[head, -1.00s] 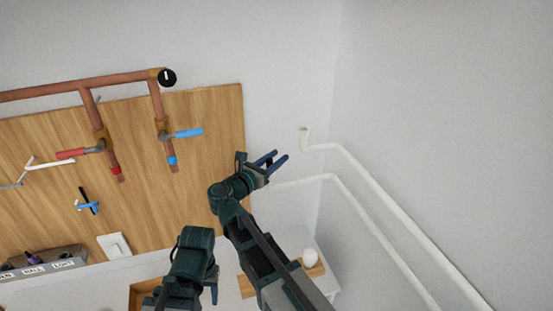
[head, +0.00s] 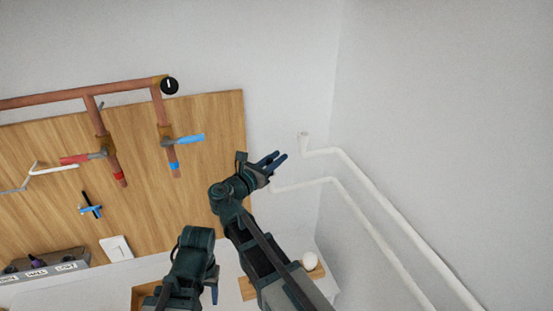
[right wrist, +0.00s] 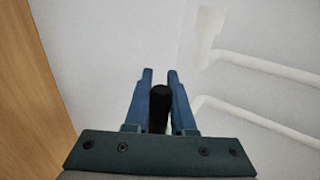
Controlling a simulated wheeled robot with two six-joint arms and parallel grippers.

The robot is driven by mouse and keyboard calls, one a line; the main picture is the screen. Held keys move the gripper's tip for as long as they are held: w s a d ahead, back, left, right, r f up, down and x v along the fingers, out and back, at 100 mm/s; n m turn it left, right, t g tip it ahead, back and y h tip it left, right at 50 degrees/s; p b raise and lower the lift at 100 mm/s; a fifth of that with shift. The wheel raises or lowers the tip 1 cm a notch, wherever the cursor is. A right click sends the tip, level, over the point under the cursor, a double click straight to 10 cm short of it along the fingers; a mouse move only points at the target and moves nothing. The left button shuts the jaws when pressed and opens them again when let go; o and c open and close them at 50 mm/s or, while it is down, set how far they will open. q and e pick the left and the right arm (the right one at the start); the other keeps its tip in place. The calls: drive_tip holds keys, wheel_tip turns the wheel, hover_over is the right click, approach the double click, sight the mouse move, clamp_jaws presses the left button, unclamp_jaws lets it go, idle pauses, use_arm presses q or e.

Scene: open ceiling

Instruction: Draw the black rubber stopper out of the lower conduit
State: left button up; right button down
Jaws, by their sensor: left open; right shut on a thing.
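My right gripper (head: 279,157) is in front of the wall, to the right of the wooden board, just above the left end of the lower white conduit (head: 305,182). In the right wrist view, my right gripper (right wrist: 160,74) is shut on the black stopper (right wrist: 160,101), which sits between its blue fingers. The lower conduit (right wrist: 245,115) runs in from the right, and its end is hidden behind the finger.
The upper white conduit (head: 385,207) runs above the lower one. The wooden board (head: 215,140) holds copper pipes (head: 75,94), a red handle (head: 74,159) and a blue handle (head: 190,139). The wall above the right gripper is clear.

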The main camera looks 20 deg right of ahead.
use_arm(q)
wheel_tip(320, 180, up, 3)
drive_tip(key=shift+f+p, duration=0.2)
drive_tip(key=shift+p, duration=0.95)
use_arm(e)
wheel_tip(320, 180, up, 3)
drive_tip(key=shift+f, duration=0.2)
use_arm(q)
drive_tip(key=shift+s+f, duration=0.1)
use_arm(e)
drive_tip(key=shift+f, duration=0.15)
